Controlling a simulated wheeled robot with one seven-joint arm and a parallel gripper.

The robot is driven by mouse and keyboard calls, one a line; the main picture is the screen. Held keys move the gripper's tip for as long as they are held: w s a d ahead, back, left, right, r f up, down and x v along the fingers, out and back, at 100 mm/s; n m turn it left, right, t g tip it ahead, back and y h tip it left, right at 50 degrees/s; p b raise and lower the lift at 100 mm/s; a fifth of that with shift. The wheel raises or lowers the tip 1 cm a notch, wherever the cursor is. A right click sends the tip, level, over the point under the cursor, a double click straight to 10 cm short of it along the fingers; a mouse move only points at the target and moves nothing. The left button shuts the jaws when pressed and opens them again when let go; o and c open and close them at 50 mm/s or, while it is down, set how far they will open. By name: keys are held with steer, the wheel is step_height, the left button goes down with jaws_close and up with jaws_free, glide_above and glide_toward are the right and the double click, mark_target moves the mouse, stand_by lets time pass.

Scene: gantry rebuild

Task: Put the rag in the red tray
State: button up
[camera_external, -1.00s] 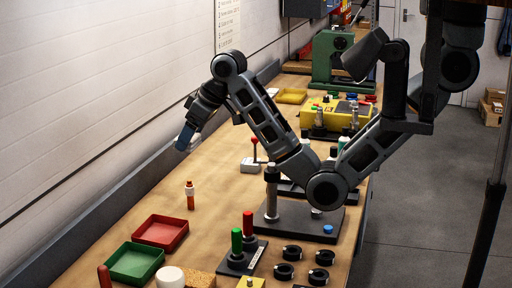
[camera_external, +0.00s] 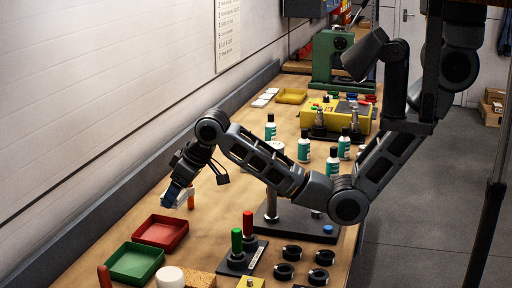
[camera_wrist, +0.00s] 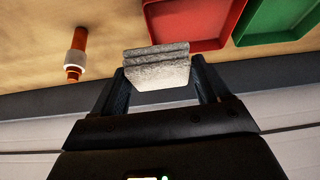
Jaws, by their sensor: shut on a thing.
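The rag (camera_wrist: 157,66) is a folded grey-white cloth pinched between the fingertips of my gripper (camera_wrist: 160,80) in the wrist view. In the external view my gripper (camera_external: 176,198) hangs above the bench, just behind the red tray and a little to its right. The red tray (camera_external: 162,232) is shallow, square and looks empty. The rag is mostly hidden behind the fingers in the external view.
A green tray (camera_external: 134,264) sits in front of the red tray. An orange cylinder with a white collar (camera_wrist: 75,52) stands close beside my gripper. Several teal-labelled bottles (camera_external: 304,146) stand farther back. A white wall (camera_external: 80,100) runs along the left.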

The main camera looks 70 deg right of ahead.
steer(key=a+f, duration=0.1)
steer(key=w+a+f, duration=0.1)
steer(key=a, duration=0.1)
steer(key=w+a+f, duration=0.1)
steer(key=a, duration=0.1)
steer(key=shift+w+a+f, duration=0.1)
steer(key=shift+f, duration=0.15)
step_height(320, 180, down, 4)
steer(key=b, duration=0.3)
steer(key=shift+f, duration=0.1)
steer(key=o, duration=0.7)
steer(key=shift+o, duration=0.2)
